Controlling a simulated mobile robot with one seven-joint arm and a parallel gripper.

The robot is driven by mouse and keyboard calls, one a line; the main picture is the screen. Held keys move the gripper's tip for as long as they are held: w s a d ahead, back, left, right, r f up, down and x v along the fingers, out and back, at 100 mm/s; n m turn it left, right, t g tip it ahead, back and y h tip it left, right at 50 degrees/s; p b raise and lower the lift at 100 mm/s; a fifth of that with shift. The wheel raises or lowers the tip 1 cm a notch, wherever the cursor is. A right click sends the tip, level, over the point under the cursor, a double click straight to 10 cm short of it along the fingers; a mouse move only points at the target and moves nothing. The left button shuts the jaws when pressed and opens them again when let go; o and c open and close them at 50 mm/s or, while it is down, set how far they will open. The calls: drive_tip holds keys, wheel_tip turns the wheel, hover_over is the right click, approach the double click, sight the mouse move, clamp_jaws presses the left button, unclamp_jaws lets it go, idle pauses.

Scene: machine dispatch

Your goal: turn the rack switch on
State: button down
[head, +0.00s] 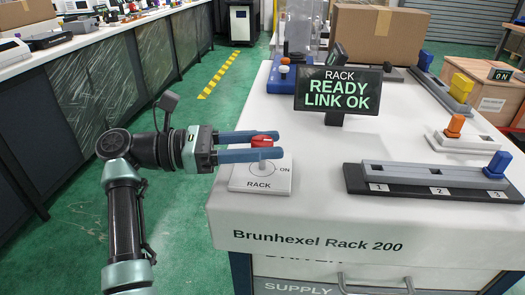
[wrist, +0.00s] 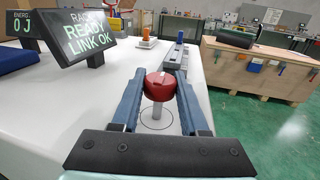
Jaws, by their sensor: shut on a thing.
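The rack switch is a red knob (head: 263,140) on a short grey post, set on a white plate (head: 247,184) marked RACK, with ON printed at the right of its circle. It stands near the left edge of the white machine top. My gripper (head: 279,145) reaches in from the left with its two blue fingers around the knob. In the wrist view the red knob (wrist: 160,85) sits between the fingertips of my gripper (wrist: 160,84), which is shut on it. The dark display (head: 338,92) reads RACK READY LINK OK; it also shows in the wrist view (wrist: 89,35).
A dark-based slide block (head: 430,184) numbered 1 to 3, with a blue handle, lies to the right. A white unit with an orange lever (head: 454,126) stands behind it. A cardboard box (head: 379,38) is at the back. Green floor is free at the left.

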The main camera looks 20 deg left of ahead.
drive_tip(key=shift+d+f, duration=0.1)
drive_tip(key=shift+c, duration=2.1)
unclamp_jaws()
drive_tip(key=v, duration=1.3)
